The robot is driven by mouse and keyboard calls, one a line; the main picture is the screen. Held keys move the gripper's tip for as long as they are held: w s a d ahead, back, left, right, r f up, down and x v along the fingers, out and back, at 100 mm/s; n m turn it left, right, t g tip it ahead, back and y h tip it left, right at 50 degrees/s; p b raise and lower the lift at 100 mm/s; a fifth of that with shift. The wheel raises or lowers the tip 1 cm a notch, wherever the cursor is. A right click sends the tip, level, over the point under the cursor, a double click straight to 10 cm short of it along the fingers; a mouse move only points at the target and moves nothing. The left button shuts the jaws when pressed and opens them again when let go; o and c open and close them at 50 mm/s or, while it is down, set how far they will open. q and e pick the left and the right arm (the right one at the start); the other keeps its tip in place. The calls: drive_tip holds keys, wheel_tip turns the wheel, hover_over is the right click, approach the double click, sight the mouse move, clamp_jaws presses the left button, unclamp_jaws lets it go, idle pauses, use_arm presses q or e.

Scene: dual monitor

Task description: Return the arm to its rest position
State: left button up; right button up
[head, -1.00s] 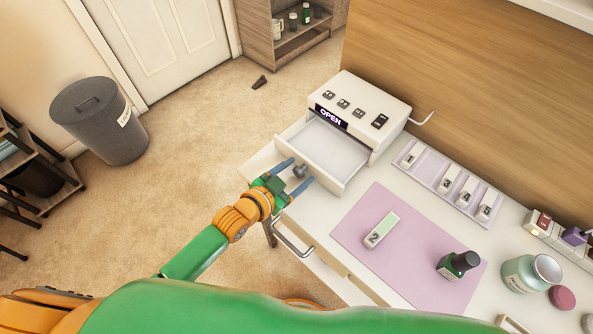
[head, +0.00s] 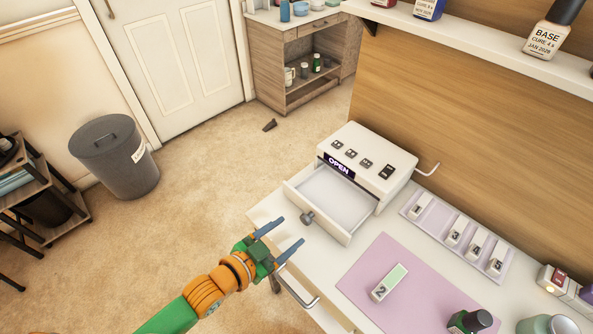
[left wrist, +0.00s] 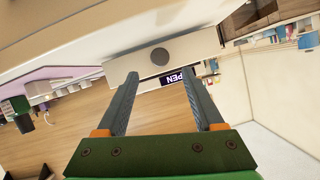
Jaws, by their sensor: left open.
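My left gripper (head: 283,238) is open and empty in the head view. It is in front of the open drawer (head: 328,204) of the white box (head: 376,152), apart from the drawer's round knob (head: 307,218). The box's display reads OPEN. In the left wrist view, the two fingers of my left gripper (left wrist: 160,85) are spread, and the knob (left wrist: 160,56) shows beyond and between their tips. The drawer looks empty. My right gripper is in neither view.
The white table (head: 272,208) carries a pink mat (head: 410,298) with a block marked 2 (head: 389,283) and a dark green bottle (head: 470,321). A tray (head: 430,222) holds several numbered blocks. A grey bin (head: 115,160) stands on the open carpet at left.

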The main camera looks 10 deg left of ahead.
use_arm(q)
drive_tip(key=s+a+f+n+g+y, duration=0.2)
drive_tip(key=s+a+n+g+y, duration=0.15)
drive_tip(key=s, duration=0.35)
drive_tip(key=s+a+f+n+g+y, duration=0.25)
drive_tip(key=s+a+n+g, duration=0.2)
drive_tip(key=s, duration=0.25)
wheel_tip(320, 180, down, 10)
drive_tip(key=m, duration=0.1)
drive_tip(key=s+a+f+g+y, duration=0.1)
drive_tip(key=s+a+f+g, duration=0.1)
drive_tip(key=s+f, duration=1.2)
wheel_tip(320, 180, down, 3)
drive_tip(key=shift+s+a+r+g, duration=0.1)
drive_tip(key=shift+s+a+g, duration=0.2)
drive_tip(key=shift+a, duration=0.1)
